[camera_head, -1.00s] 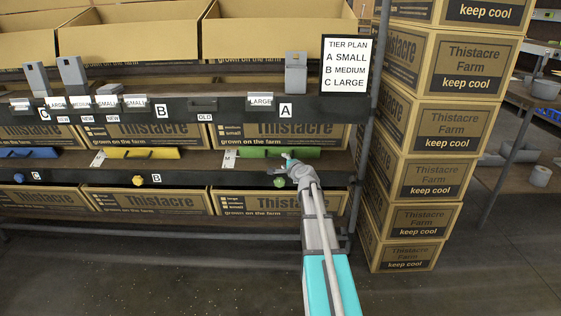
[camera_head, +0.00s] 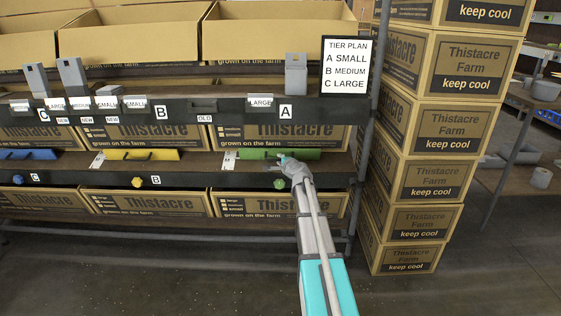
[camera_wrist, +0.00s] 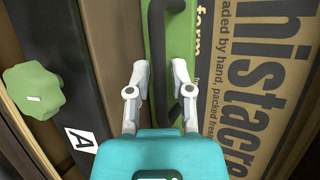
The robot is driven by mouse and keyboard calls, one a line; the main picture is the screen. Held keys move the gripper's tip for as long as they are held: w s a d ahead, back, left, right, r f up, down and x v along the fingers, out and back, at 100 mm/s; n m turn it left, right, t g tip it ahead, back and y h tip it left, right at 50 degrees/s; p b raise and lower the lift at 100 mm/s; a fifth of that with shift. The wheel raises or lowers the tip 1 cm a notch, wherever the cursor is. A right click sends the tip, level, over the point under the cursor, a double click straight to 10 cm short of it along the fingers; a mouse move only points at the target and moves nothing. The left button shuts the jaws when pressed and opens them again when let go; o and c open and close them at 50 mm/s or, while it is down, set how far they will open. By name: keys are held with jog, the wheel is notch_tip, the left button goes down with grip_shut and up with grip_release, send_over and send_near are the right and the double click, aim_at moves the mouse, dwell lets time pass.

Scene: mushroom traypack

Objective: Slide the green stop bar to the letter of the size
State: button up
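The green stop bar (camera_head: 308,154) lies along the lower shelf at the right, just right of a small card marked M (camera_head: 229,161). In the wrist view the green bar (camera_wrist: 182,45) carries a black handle (camera_wrist: 158,60). My gripper (camera_head: 279,163) is at the bar; in the wrist view its two fingers (camera_wrist: 160,72) are apart, one on each side of the handle, with gaps visible. A green knob (camera_head: 279,184) sits on the rail below; it also shows in the wrist view (camera_wrist: 35,90). A letter A label (camera_wrist: 80,138) is on the rail near it.
Yellow (camera_head: 140,154) and blue (camera_head: 30,154) bars lie further left. The tier plan sign (camera_head: 346,65) reads A small, B medium, C large. Stacked cartons (camera_head: 435,150) and a shelf post (camera_head: 368,130) stand at right. A printed carton (camera_wrist: 255,90) lies behind the bar.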

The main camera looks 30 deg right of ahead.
grip_shut()
jog(key=s+a, duration=0.1)
jog(key=s+f+b, duration=0.1)
jog(key=s, duration=0.1)
jog(key=s+a, duration=0.1)
jog(key=shift+s+a+f, duration=0.2)
jog(key=shift+a, duration=0.1)
jog(key=o, duration=0.5)
grip_release()
jog(key=shift+w+d, duration=0.1)
jog(key=shift+w, duration=0.05)
